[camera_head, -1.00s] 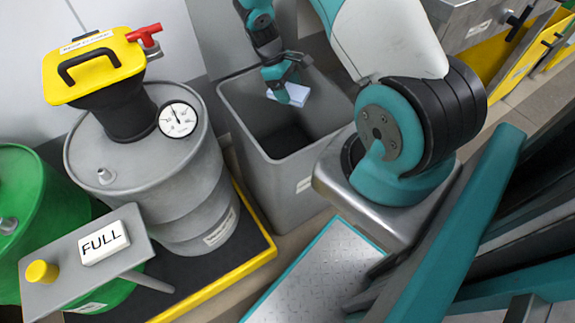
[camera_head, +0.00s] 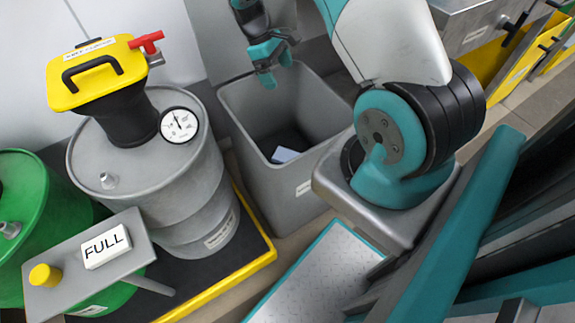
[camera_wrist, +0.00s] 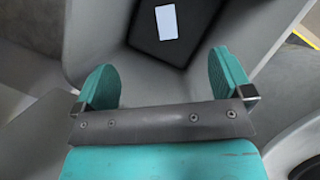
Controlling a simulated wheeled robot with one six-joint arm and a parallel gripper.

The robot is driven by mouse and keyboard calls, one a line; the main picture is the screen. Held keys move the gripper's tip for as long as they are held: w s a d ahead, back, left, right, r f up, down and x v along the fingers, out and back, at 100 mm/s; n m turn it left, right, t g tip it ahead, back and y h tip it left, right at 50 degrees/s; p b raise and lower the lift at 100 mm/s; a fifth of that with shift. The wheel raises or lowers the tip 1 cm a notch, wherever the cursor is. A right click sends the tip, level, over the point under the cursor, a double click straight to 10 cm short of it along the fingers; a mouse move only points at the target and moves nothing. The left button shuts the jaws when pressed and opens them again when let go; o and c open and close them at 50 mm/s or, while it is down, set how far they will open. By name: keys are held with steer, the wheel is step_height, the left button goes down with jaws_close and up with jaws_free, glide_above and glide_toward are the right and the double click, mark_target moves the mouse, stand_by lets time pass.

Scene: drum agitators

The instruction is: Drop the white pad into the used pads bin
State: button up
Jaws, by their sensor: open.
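The white pad (camera_head: 285,155) lies inside the grey used pads bin (camera_head: 303,90), low down near its dark floor. In the wrist view the pad (camera_wrist: 167,22) shows as a pale rectangle on the dark bottom, beyond my fingertips. My gripper (camera_head: 272,66) is over the back of the bin's opening. In the wrist view my gripper (camera_wrist: 164,80) has its two teal fingers wide apart with nothing between them. The pad is apart from the gripper. Part of the bin's floor is hidden by its front wall in the head view.
A grey drum (camera_head: 150,170) with a yellow-lidded black funnel (camera_head: 98,72) and a dial gauge (camera_head: 179,124) stands left of the bin. A panel with a FULL sign (camera_head: 107,246) is at lower left, by a green drum (camera_head: 28,215). Yellow-fronted cabinets are at upper right.

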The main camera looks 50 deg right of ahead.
steer(key=p+v, duration=0.1)
steer(key=v, duration=0.8)
steer(key=shift+r, duration=0.35)
steer(key=shift+w, duration=0.1)
steer(key=s+a+r+n+t+y, duration=0.15)
steer(key=s+a+r, duration=0.25)
steer(key=a+r, duration=0.4)
steer(key=s+a+r+n+t, duration=0.15)
steer(key=s+a+r, duration=0.3)
steer(key=a, duration=0.65)
steer(key=s+a+r+t+y, duration=0.1)
steer(key=s+a+r+y, duration=0.15)
steer(key=s+a, duration=0.5)
steer(key=s+a+r+t+y, duration=0.1)
steer(key=s+a+r+y, duration=0.2)
steer(key=s, duration=0.7)
step_height(320, 180, up, 15)
steer(key=a+h+p, duration=0.1)
steer(key=p, duration=1.4)
steer(key=shift+w+p, duration=0.2)
steer(key=shift+p, duration=0.15)
